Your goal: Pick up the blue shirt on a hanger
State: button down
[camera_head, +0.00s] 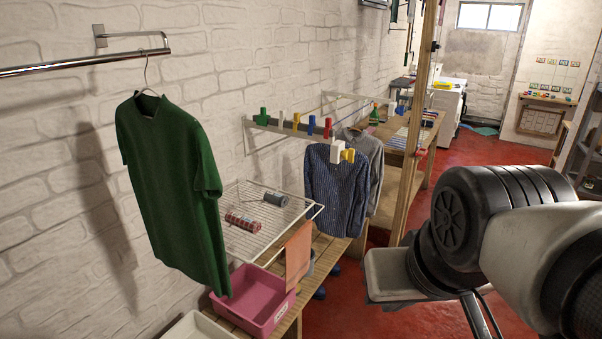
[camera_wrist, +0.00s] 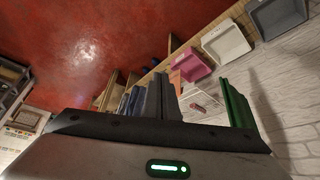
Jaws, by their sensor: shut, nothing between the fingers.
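The blue shirt (camera_head: 333,183) is dark blue with a fine pattern. It hangs upright near the middle of the head view, below a wall rack of colored clips. A grey shirt (camera_head: 374,170) hangs close behind it and is partly covered.
A green shirt (camera_head: 173,185) hangs from a metal rail (camera_head: 85,62) at the left. A white wire rack (camera_head: 255,240) holds two rolls. A pink bin (camera_head: 252,300) sits on the wooden bench below. A wooden post (camera_head: 412,130) stands right of the shirts. Red floor lies open at right.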

aim_at(344, 188)
jog(key=i+l+z, duration=0.3)
jog(key=i+l, duration=0.15)
jog(key=i, duration=0.3)
jog(key=i+l+z, duration=0.15)
jog(key=i, duration=0.25)
jog(key=i+j, duration=0.4)
